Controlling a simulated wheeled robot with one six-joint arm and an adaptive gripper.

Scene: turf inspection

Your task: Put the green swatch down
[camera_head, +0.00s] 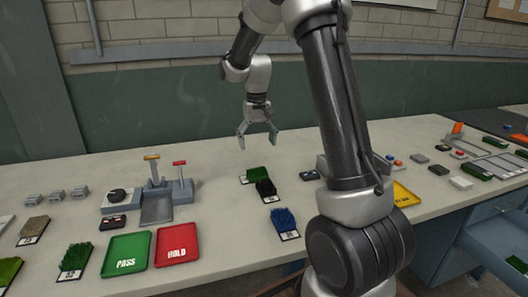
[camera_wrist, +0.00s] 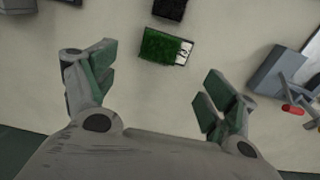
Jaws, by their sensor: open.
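The green swatch (camera_head: 256,174) lies flat on the bench, just behind a black swatch (camera_head: 266,189). In the wrist view the green swatch (camera_wrist: 163,47) shows its turf face and a white label at its right end. My gripper (camera_head: 259,138) is open and empty above the bench, behind and above the green swatch and apart from it. In the wrist view my gripper (camera_wrist: 153,78) has its fingers spread wide, with the swatch beyond their tips.
A blue swatch (camera_head: 285,222) lies nearer the front edge. The green PASS tray (camera_head: 126,265) and red HOLD tray (camera_head: 177,257) are at the front left. A grey lever device (camera_head: 157,207) stands behind them.

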